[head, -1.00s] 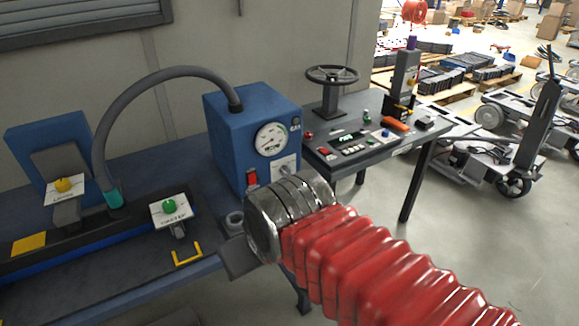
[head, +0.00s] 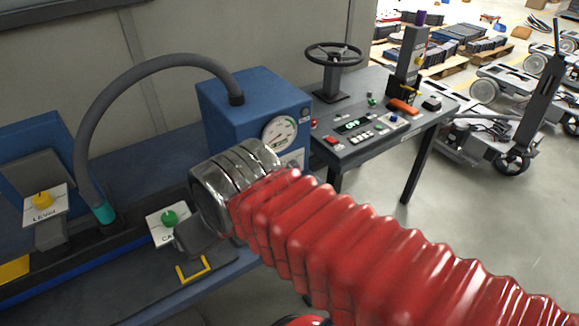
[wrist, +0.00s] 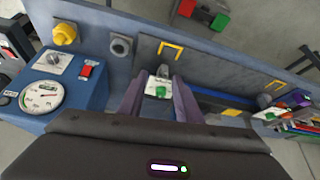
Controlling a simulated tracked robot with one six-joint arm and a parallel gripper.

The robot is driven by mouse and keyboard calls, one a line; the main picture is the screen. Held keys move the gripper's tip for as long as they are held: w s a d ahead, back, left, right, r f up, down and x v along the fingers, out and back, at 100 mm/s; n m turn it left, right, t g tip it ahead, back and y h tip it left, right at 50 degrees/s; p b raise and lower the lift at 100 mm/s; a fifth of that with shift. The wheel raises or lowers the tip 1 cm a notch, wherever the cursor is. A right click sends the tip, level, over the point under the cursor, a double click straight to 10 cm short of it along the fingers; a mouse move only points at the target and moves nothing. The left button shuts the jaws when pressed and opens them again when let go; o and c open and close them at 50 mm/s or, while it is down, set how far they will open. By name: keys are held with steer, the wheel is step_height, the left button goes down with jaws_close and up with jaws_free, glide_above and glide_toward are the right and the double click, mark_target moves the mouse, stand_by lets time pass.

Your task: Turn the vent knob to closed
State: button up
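A small grey knob on a white plate (wrist: 52,62) sits on the blue gauge box (wrist: 75,92); it may be the vent knob, but its label is unreadable. In the head view, my arm hides most of that face of the blue box (head: 225,118). My gripper (wrist: 157,82) is open, its two fingers apart and empty. A green knob on a white plate (wrist: 160,90) shows between the fingers; I cannot tell whether they touch it. In the head view, my gripper (head: 190,238) is beside this green knob (head: 169,217), whose label is partly hidden.
A yellow knob labelled LEVEL (head: 42,200) stands at the left. A grey hose (head: 150,65) arches to the blue box. A red switch (wrist: 86,70) and another yellow knob (wrist: 65,33) are near the plate. A control table (head: 375,125) stands right.

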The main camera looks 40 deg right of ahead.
steer(key=shift+o, duration=1.4)
steer(key=shift+w+d, duration=0.15)
steer(key=shift+w, duration=0.05)
steer(key=shift+o, duration=0.7)
steer(key=w+d+f+h, duration=0.1)
steer(key=w+d, duration=0.2)
steer(key=d, duration=0.2)
steer(key=w+d+m+t+h, duration=0.1)
steer(key=w+d+h, duration=0.1)
steer(key=d, duration=0.3)
steer(key=shift+w+d+f, duration=0.35)
steer(key=shift+w+d, duration=0.05)
steer(key=shift+w, duration=0.45)
steer(key=w+d+f+t+h, duration=0.1)
steer(key=w+d+f, duration=0.1)
steer(key=d, duration=0.5)
steer(key=w+d+f+t+h, duration=0.1)
steer(key=w+d+h, duration=0.1)
steer(key=d, duration=0.5)
steer(key=s+d+f+t+y, duration=0.2)
steer(key=s+d+f+t, duration=0.2)
steer(key=d+f, duration=0.6)
steer(key=s, duration=0.2)
steer(key=shift+s+f+n+t+y, duration=0.2)
steer(key=shift+s+n+t+y, duration=0.1)
steer(key=shift+n+y, duration=0.1)
